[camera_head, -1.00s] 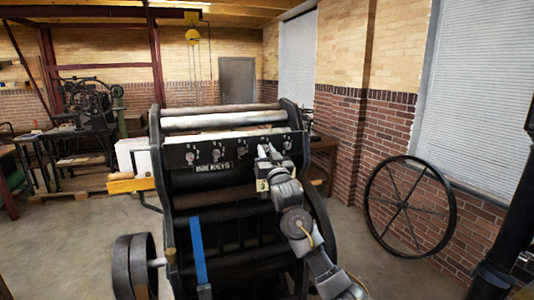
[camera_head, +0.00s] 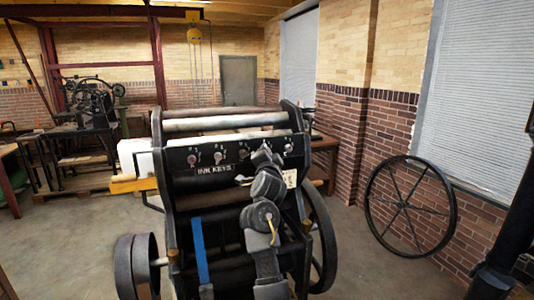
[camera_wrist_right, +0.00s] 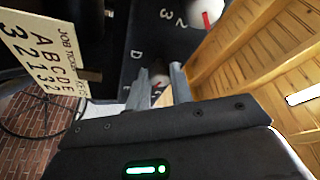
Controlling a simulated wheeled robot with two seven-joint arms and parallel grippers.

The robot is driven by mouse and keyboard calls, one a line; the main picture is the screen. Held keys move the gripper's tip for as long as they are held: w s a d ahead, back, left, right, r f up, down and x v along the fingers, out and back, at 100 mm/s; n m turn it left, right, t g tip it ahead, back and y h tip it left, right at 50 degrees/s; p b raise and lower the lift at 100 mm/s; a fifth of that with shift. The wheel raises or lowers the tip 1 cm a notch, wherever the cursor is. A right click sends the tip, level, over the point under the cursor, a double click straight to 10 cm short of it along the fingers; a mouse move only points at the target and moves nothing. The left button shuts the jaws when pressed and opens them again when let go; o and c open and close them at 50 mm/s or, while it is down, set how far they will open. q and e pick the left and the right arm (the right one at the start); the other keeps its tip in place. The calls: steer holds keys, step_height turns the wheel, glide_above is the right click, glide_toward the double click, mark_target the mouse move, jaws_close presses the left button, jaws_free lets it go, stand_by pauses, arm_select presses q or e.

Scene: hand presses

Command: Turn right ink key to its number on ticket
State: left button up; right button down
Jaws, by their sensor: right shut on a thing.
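The ink key panel (camera_head: 205,158) is on the upper front of the press, marked INK KEYS. My right gripper (camera_head: 262,153) is at the panel, toward its right side, covering the key there. In the right wrist view its fingers (camera_wrist_right: 161,88) are shut on an ink key (camera_wrist_right: 157,86), mostly hidden between them. A letter D shows on the panel beside it. Another ink key with a red pointer (camera_wrist_right: 205,19) has the numbers 2 and 3 nearby. The job ticket (camera_head: 290,178) hangs right of the gripper. In the right wrist view the ticket (camera_wrist_right: 43,45) reads A–E: 3, 2, 1, 3, 2.
Another key (camera_head: 289,148) is just right of my gripper, and several are to its left. Rollers (camera_head: 225,123) lie above the panel. A flywheel (camera_head: 320,240) is on the press's right side. A large spoked wheel (camera_head: 410,205) leans by the brick wall.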

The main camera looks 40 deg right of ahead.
steer(key=shift+a+m+g, duration=0.1)
steer(key=shift+m+g, duration=0.5)
steer(key=shift+m, duration=1.2)
steer(key=c, duration=1.2)
jaws_free()
steer(key=shift+c, duration=0.2)
steer(key=b+v, duration=0.1)
steer(key=v, duration=0.9)
steer(key=shift+s+a+b, duration=0.2)
steer(key=shift+s+b, duration=0.15)
steer(key=shift+b, duration=0.05)
steer(key=shift+r, duration=0.1)
